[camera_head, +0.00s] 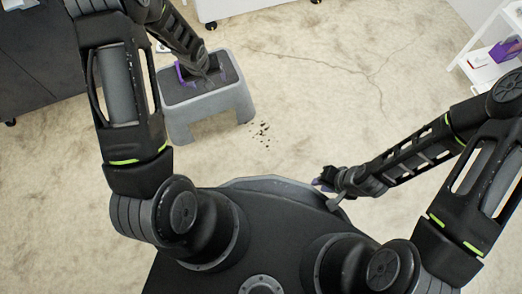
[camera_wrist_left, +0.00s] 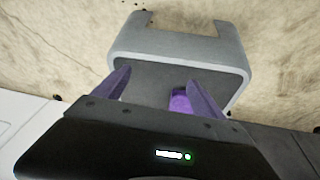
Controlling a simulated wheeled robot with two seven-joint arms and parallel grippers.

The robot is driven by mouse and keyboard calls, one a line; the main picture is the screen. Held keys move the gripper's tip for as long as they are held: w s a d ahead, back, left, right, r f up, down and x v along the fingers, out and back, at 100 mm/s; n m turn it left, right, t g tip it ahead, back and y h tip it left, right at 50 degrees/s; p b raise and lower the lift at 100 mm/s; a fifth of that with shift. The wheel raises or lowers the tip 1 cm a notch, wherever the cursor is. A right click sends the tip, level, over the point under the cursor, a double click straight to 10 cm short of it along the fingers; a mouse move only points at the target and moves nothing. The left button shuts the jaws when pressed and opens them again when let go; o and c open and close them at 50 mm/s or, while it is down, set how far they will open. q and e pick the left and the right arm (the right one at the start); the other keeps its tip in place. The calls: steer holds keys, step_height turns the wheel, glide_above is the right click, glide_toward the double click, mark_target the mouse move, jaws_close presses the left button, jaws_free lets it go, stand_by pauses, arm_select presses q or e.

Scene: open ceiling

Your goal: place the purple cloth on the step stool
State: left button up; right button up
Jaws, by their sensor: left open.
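The grey step stool (camera_head: 243,98) stands on the floor at upper left in the head view; its dark top and grey rim also show in the wrist view (camera_wrist_left: 180,50). My left gripper (camera_wrist_left: 158,80) is over the stool top with its two purple fingers spread apart. A small bright purple patch, apparently the purple cloth (camera_wrist_left: 180,101), shows beside the right-hand finger, against the stool top. Most of it is hidden, and I cannot tell whether it touches the finger. My right gripper (camera_head: 322,184) is low near my base, too small to read.
A dark grey cabinet or sofa (camera_head: 38,60) is left of the stool. A white shelf (camera_head: 486,72) with a purple box (camera_head: 504,50) stands at the right edge. A white piece of furniture (camera_head: 235,8) is at the top. Dark specks lie on the otherwise clear floor.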

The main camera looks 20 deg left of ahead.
arm_select(q)
steer(key=s+d+f+m+g+h, duration=0.1)
steer(key=s+d+f, duration=0.3)
steer(key=s+d, duration=0.6)
steer(key=s+d+f+m+h, duration=0.3)
steer(key=s+d, duration=0.7)
steer(key=d, duration=0.5)
steer(key=shift+s+d+f+g+h, duration=0.2)
steer(key=shift+d+f+g+h, duration=0.15)
steer(key=shift+f, duration=0.3)
steer(key=shift+c, duration=0.3)
